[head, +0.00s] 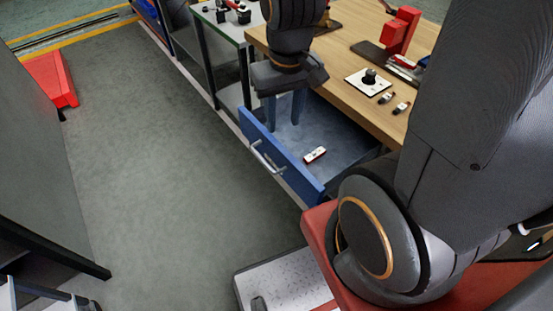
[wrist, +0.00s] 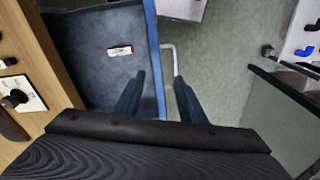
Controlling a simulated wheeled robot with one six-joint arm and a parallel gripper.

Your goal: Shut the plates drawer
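The plates drawer (head: 318,182) stands open under the wooden workbench. Its blue front carries a silver bar handle (head: 266,158), and the handle also shows in the wrist view (wrist: 168,62). A small red-and-white item (head: 315,154) lies on the drawer floor. My gripper (head: 284,122) points down at the drawer's far end in the head view, with its two fingers apart and nothing seen between them. In the wrist view my gripper (wrist: 159,80) has one finger on each side of the drawer front's line. I cannot tell whether they touch it.
The wooden bench top (head: 350,95) holds a white plate with a black knob (head: 369,79), small parts and a red fixture (head: 400,30). A red object (head: 51,80) lies on the floor at left. Grey floor (head: 150,150) in front of the drawer is clear.

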